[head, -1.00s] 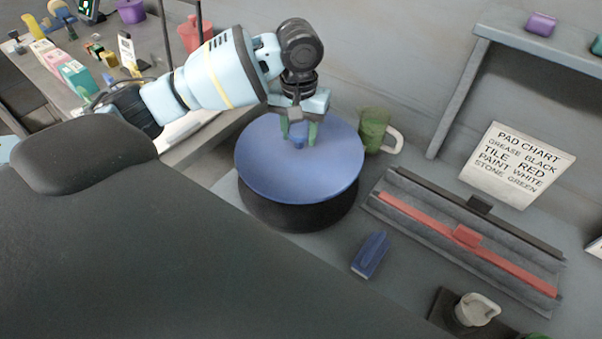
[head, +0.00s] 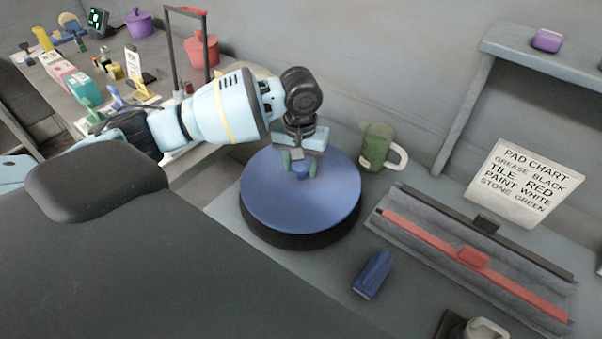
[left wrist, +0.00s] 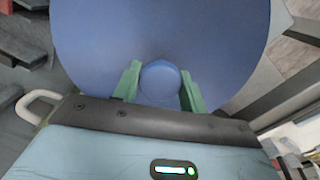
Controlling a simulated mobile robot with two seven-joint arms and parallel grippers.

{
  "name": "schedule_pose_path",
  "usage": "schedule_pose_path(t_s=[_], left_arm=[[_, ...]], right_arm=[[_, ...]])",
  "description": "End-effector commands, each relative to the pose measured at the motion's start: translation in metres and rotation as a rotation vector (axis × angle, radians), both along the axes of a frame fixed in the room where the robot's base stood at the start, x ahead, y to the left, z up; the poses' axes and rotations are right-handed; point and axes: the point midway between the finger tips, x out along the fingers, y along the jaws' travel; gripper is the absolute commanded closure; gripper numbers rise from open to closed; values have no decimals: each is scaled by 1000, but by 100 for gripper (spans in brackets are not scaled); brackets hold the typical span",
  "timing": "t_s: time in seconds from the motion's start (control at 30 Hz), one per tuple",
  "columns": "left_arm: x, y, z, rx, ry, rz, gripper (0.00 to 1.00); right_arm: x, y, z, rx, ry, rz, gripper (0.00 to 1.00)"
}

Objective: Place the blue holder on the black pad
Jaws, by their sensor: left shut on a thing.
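The blue holder (head: 300,208) is a wide round disc with a small knob in its middle. My left gripper (head: 300,168) points down from above with its green fingers shut on the knob. In the left wrist view the blue holder (left wrist: 225,45) fills the upper part, with the knob between the fingers. The black pad (head: 300,241) is a thick dark disc directly under the holder. Only its front rim shows; its top is hidden. The holder looks level and closely lined up over it, but I cannot tell whether they touch all round. My right gripper is not in view.
A green mug (head: 375,148) stands close behind the holder on the right. A small blue block (head: 373,274) lies in front. A grey tray with a red bar (head: 472,257) is to the right, below a pad chart (head: 523,182). A cluttered table (head: 160,55) stands at back left.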

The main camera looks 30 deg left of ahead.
Motion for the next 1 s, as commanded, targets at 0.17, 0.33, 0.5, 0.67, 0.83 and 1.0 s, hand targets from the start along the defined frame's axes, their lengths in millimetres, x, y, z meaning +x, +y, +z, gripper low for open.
schedule_pose_path(t_s=[0.17,0.33,0.5,0.67,0.83,1.0], left_arm=[[0,0,-27,0,2,1,100],[0,0,-33,-1,-1,1,100],[0,0,-33,-1,-1,1,100],[0,0,-36,-1,0,1,100],[-1,0,-42,1,1,0,100],[-2,-1,-50,1,8,0,100]], right_arm=[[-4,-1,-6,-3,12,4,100],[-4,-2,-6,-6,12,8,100],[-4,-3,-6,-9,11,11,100],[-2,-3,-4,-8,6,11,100],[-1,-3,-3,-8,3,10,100],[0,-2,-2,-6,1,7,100]])
